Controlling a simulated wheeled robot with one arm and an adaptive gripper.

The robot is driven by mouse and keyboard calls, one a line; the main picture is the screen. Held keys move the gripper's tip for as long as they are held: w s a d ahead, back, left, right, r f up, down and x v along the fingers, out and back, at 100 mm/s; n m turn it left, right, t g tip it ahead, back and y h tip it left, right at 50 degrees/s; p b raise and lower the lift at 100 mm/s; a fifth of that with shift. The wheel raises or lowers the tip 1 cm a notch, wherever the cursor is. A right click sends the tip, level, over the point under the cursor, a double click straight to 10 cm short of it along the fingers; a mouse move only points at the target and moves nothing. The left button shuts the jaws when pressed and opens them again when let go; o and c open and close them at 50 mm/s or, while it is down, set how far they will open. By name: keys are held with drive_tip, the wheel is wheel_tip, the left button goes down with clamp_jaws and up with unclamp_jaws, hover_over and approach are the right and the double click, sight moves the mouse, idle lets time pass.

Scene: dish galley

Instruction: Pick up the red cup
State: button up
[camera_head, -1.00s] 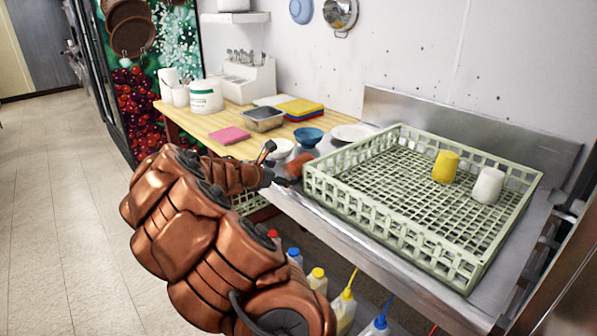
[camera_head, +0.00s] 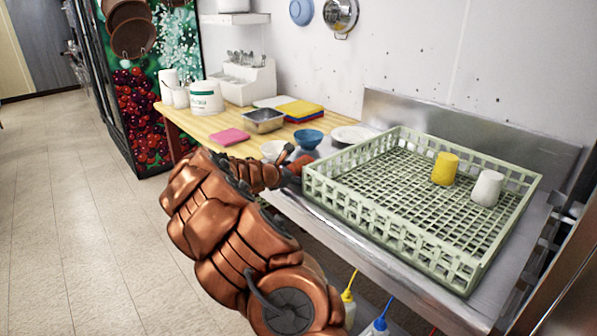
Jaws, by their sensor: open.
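The red cup (camera_head: 302,162) is on the metal counter, just left of the green dish rack. It is small in view and partly hidden by my gripper. My gripper (camera_head: 289,167) is open, right at the left side of the cup, with its dark fingers next to it. I cannot tell whether the fingers touch the cup or how far they reach around it.
The green rack (camera_head: 385,247) holds a yellow cup (camera_head: 445,168) and a white cup (camera_head: 487,187). Behind the gripper are a white bowl (camera_head: 272,149), a blue bowl (camera_head: 309,138) and a white plate (camera_head: 352,134). Bottles stand below the counter.

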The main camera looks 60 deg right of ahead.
drive_tip(key=shift+c, duration=0.2)
drive_tip(key=c, duration=0.9)
